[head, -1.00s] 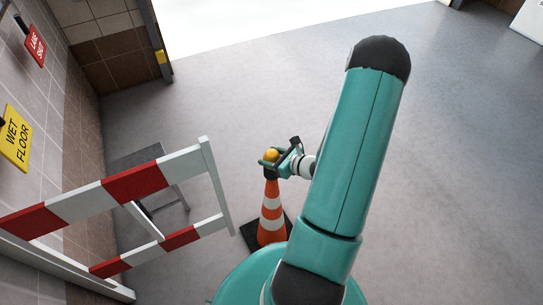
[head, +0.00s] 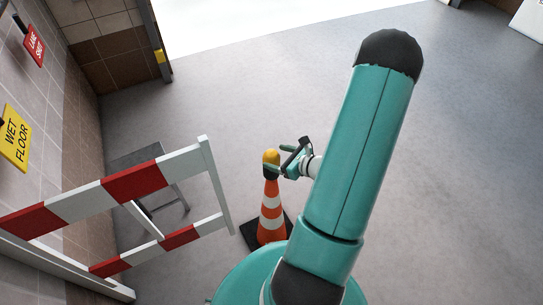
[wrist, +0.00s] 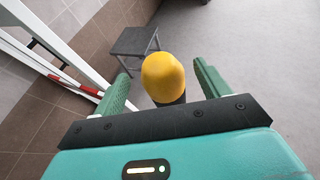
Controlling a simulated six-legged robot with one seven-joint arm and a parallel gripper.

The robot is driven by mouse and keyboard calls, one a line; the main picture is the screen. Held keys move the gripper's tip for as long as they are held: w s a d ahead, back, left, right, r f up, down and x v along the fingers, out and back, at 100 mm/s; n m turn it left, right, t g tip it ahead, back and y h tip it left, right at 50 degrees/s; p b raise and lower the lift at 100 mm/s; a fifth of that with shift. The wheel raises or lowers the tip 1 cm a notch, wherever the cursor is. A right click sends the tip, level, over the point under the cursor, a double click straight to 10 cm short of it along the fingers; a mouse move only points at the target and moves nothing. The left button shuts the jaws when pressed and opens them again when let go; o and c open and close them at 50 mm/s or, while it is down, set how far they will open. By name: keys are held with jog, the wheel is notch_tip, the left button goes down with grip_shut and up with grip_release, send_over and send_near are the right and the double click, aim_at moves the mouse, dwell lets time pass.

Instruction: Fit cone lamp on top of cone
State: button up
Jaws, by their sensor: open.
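The cone lamp, with a yellow dome (head: 271,156) and a dark base, stands upright on the tip of the orange and white striped cone (head: 271,212). The cone stands on its black square foot on the floor. My gripper (head: 277,167) is at the lamp's height, just right of it. In the wrist view the yellow dome (wrist: 163,77) shows between the two green fingers of my gripper (wrist: 163,80), with a gap on both sides. The fingers are open. The join between lamp and cone is too small to judge closely.
A red and white barrier (head: 135,185) stands left of the cone. A grey stool (head: 135,157) is behind the barrier, and it also shows in the wrist view (wrist: 136,41). A tiled wall with signs runs along the left. The floor to the right is clear.

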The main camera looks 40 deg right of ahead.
jog(key=v, duration=0.8)
jog(key=w+a+r+n+g+y, duration=0.2)
jog(key=a+r+n+g+y, duration=0.15)
jog(key=a+r+n, duration=0.5)
jog(key=w+a+r+n+g+y, duration=0.25)
jog(key=a+r+n+g, duration=0.3)
jog(key=a+n, duration=0.5)
jog(key=s+a+r+n+h, duration=0.2)
jog(key=a+r+n+h, duration=0.2)
jog(key=r+n, duration=0.3)
jog(key=s+a+r+n+t+h, duration=0.1)
jog(key=s+a+r+n+h, duration=0.2)
jog(key=a+r+n, duration=0.3)
notch_tip(320, 180, up, 3)
jog(key=shift+f+n+h, duration=0.25)
jog(key=shift+n+h, duration=0.55)
jog(key=shift+n, duration=0.1)
